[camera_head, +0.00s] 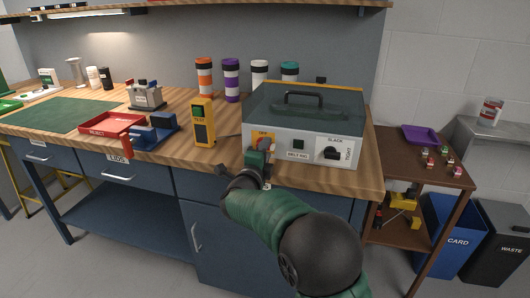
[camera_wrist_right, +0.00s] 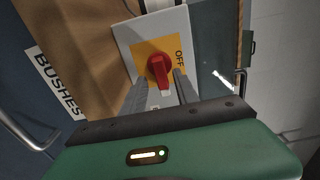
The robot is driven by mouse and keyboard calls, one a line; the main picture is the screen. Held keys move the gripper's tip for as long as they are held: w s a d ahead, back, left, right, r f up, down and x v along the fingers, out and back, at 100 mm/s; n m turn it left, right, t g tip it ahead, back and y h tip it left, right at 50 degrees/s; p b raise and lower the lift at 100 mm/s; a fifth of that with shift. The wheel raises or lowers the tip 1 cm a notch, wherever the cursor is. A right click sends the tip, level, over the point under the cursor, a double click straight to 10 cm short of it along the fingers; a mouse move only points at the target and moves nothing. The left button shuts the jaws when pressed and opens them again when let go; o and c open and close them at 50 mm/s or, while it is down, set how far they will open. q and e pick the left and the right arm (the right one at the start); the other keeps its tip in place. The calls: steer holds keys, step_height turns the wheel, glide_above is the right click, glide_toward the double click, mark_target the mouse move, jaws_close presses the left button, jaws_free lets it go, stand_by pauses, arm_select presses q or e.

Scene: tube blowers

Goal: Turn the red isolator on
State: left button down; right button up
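The red isolator (camera_wrist_right: 159,68) is a rotary knob on a yellow plate (camera_wrist_right: 148,48) marked OFF, with its handle pointing towards my gripper in the right wrist view. In the head view the yellow plate (camera_head: 263,137) shows on the front of a grey machine (camera_head: 319,145) with a clear lid, and my gripper partly hides the knob. My right gripper (camera_wrist_right: 163,78) is open, with one grey fingertip on each side of the knob's handle. I cannot tell whether the fingers touch it. My left gripper is not in view.
The machine also has a black rotary knob (camera_head: 332,153) and a dark square button (camera_head: 299,144). A yellow upright device (camera_head: 203,124) stands to its left, with a blue fixture (camera_head: 154,133) and red tray (camera_head: 112,130) beyond. A drawer handle (camera_wrist_right: 28,132) shows below the bench edge.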

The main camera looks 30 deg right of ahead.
steer(key=p+v, duration=0.2)
steer(key=v, duration=1.5)
steer(key=shift+f, duration=0.1)
steer(key=a+f+n+y, duration=0.9)
steer(key=f+n+y, duration=0.3)
steer(key=n, duration=0.4)
steer(key=s+f+n+g+y, duration=0.1)
steer(key=s+f+n+g, duration=0.3)
steer(key=s+f+n, duration=0.45)
steer(key=s+f+n+g+y, duration=0.1)
steer(key=s+f+n+g, duration=0.35)
steer(key=s, duration=0.65)
step_height(320, 180, up, 25)
steer(key=m+p, duration=0.1)
steer(key=p, duration=2.4)
steer(key=shift+a+p, duration=0.3)
steer(key=shift+p, duration=0.1)
